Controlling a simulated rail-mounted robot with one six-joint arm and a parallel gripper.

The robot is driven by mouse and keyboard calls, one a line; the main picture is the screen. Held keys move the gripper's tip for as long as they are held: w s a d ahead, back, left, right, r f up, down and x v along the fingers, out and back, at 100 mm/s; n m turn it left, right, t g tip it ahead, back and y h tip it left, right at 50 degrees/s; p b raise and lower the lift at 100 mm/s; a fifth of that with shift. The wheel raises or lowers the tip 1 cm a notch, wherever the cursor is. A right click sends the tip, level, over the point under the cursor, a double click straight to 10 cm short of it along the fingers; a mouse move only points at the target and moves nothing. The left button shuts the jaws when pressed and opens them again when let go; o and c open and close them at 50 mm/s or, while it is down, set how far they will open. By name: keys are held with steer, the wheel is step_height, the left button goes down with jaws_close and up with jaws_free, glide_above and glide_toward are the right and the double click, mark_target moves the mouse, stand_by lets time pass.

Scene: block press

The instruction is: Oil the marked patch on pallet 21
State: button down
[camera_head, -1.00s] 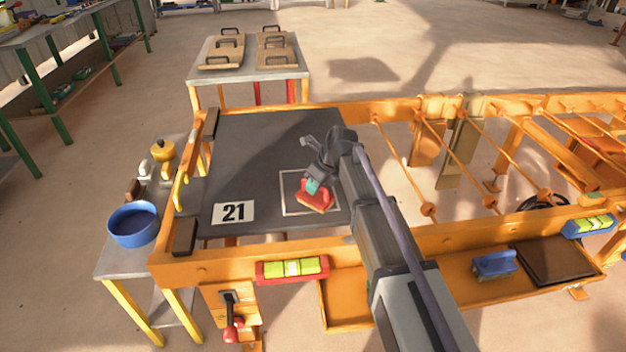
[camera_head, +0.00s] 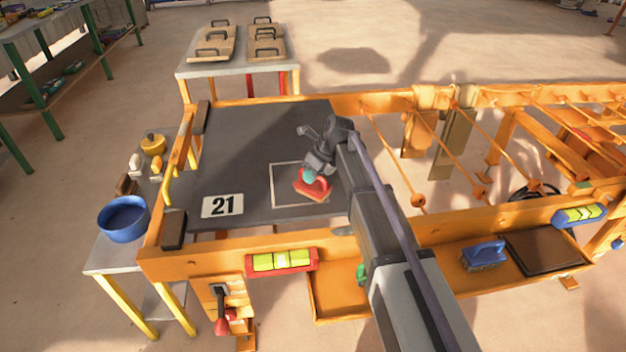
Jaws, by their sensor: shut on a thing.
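Pallet 21 is a dark grey board (camera_head: 250,130) lying in the orange frame, with a white "21" label (camera_head: 222,206) at its near left. The marked patch is a thin pale square outline (camera_head: 272,185) on its near right part. My gripper (camera_head: 310,172) is shut on a red block-like tool with a teal top (camera_head: 314,188). The tool is over the right half of the square, at or just above the board; I cannot tell if it touches. The gripper and arm hide part of the outline's right side. The patch surface shows no clear sheen.
A blue bowl (camera_head: 123,219) and a yellow pot (camera_head: 152,143) stand on the left side table. A blue brush (camera_head: 484,255) and a dark brown slab (camera_head: 543,251) lie in the front tray. Orange rails (camera_head: 180,155) edge the pallet. Handled boards (camera_head: 213,46) lie on the table behind.

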steer(key=shift+w+a, duration=0.45)
steer(key=shift+w, duration=2.05)
steer(key=shift+w+a, duration=0.5)
steer(key=shift+w, duration=2.05)
steer(key=shift+w+a, duration=0.45)
steer(key=shift+w, duration=2.05)
step_height(320, 180, up, 8)
steer(key=p, duration=0.7)
steer(key=shift+f, duration=0.15)
